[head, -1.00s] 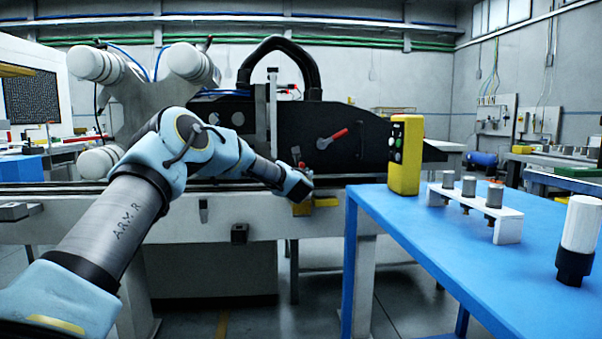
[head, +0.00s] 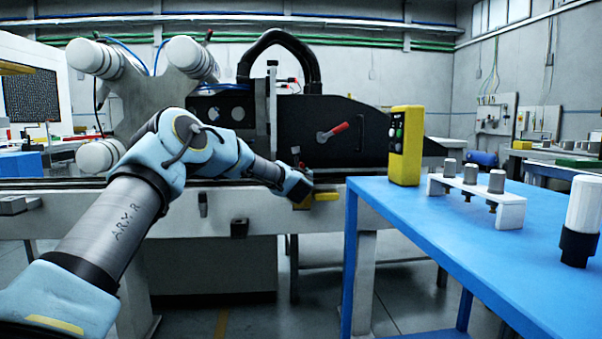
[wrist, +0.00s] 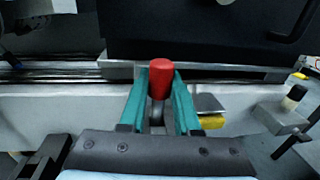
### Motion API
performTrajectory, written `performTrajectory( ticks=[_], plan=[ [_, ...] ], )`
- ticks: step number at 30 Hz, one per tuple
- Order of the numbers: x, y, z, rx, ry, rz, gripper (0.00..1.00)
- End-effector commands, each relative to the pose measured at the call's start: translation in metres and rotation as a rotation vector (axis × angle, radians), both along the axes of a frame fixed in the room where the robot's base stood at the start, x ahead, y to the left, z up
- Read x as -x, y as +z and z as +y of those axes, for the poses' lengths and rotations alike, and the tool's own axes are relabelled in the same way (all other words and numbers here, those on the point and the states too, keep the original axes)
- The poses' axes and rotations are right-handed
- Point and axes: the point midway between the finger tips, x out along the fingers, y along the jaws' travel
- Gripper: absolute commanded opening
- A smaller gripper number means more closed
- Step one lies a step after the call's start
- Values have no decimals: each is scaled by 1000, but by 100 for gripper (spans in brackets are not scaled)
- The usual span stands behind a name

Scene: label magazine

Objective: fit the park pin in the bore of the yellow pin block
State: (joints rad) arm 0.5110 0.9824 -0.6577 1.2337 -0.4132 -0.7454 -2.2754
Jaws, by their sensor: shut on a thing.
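In the wrist view, my gripper (wrist: 159,100) has its two teal fingers shut on the park pin (wrist: 160,78), seen as a red knob with a grey shank below it. The pin's lower end is hidden. A yellow block (wrist: 212,122), partly under a grey plate, shows just right of the fingers, on the front of the pale machine bed. In the head view, my gripper (head: 300,187) is at the bed's front edge, and yellow (head: 326,197) shows just right of it. The bore is not visible, and I cannot tell whether the pin touches the block.
A black panel with a red-handled lever (head: 335,131) stands behind my gripper. A blue table (head: 440,240) at right carries a yellow control box (head: 406,146), a white rack (head: 511,212) with several grey-topped pins, and a white-and-black cylinder (head: 581,220).

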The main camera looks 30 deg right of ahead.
Motion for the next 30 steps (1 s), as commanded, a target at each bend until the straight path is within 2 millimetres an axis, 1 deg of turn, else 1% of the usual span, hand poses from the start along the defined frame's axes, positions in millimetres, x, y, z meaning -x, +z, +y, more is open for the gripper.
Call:
performTrajectory(
  ticks=[27,28,30],
  plan=[
    [0,-22,0,0,0,0,0],
    [0,-20,0,1,0,-1,34],
    [0,-20,0,0,0,0,42]
  ],
)
